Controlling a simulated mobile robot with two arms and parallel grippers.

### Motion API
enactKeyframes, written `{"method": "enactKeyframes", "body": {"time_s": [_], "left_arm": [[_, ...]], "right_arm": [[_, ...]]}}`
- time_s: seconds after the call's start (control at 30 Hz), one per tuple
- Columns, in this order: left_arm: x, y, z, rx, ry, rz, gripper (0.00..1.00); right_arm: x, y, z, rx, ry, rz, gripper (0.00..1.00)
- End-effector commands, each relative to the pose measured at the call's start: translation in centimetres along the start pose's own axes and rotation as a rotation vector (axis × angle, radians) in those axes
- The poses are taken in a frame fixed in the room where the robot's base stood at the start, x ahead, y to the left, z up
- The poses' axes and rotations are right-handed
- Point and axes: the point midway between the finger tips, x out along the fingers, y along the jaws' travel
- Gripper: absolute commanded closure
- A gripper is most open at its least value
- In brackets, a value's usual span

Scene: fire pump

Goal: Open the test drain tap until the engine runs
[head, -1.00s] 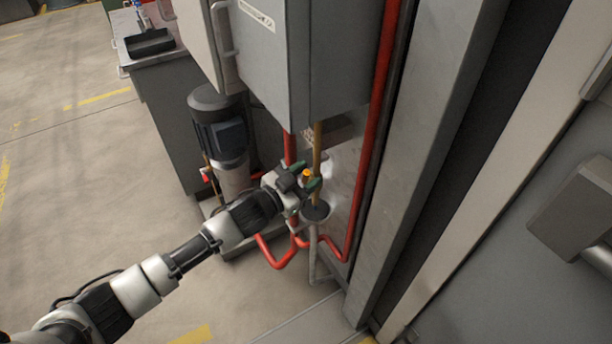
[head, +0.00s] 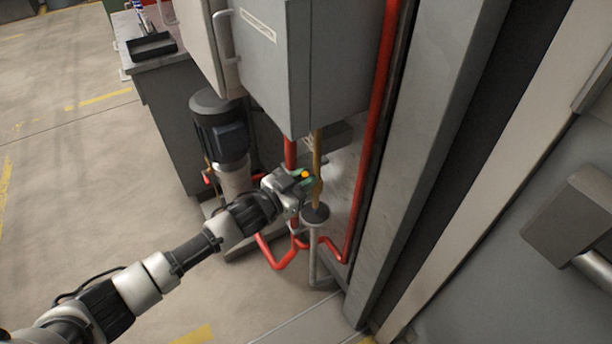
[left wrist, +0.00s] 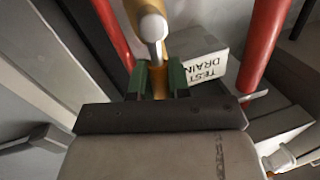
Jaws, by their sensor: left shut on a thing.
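The test drain tap has an orange handle (head: 306,174) on a brass pipe (head: 317,150) that comes down below the grey cabinet. My left gripper (head: 304,181) is at the handle, with its green fingertips close together on it. In the left wrist view the green fingers (left wrist: 159,80) are shut on the orange handle (left wrist: 160,83), with the tap's pale round stem end (left wrist: 153,27) just beyond. A "TEST DRAIN" sign (left wrist: 205,68), upside down in this view, is behind it. The fingers hide part of the tap. My right gripper is not in view.
A dark round drain cup (head: 316,214) on a grey pipe is just below the tap. Red pipes (head: 378,110) run close by. The grey cabinet (head: 300,70) hangs above, and a dark motor (head: 219,125) stands to the left. Floor at left is clear.

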Motion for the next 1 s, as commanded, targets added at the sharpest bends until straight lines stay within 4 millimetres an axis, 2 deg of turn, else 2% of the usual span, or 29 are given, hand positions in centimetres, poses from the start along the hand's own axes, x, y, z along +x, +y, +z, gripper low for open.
{"method": "enactKeyframes", "body": {"time_s": [0.33,0.37,0.5,0.53,0.83,1.0], "left_arm": [[0.0,-0.1,0.0,-0.010,-0.001,0.000,1.00],[0.0,-0.1,0.0,-0.010,-0.001,0.000,0.81],[0.0,-0.1,0.0,-0.010,-0.001,0.000,0.60],[0.0,-0.1,0.0,-0.010,-0.001,0.000,0.57],[-0.2,-0.1,0.0,-0.010,-0.002,0.000,0.57],[-2.3,-0.1,0.1,-0.010,-0.005,0.000,0.57]], "right_arm": [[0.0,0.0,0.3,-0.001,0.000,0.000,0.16],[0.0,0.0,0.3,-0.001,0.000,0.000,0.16],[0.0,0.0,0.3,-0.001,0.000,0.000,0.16],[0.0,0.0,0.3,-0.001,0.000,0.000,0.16],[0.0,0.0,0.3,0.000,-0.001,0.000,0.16],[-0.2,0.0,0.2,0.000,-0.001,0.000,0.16]]}}
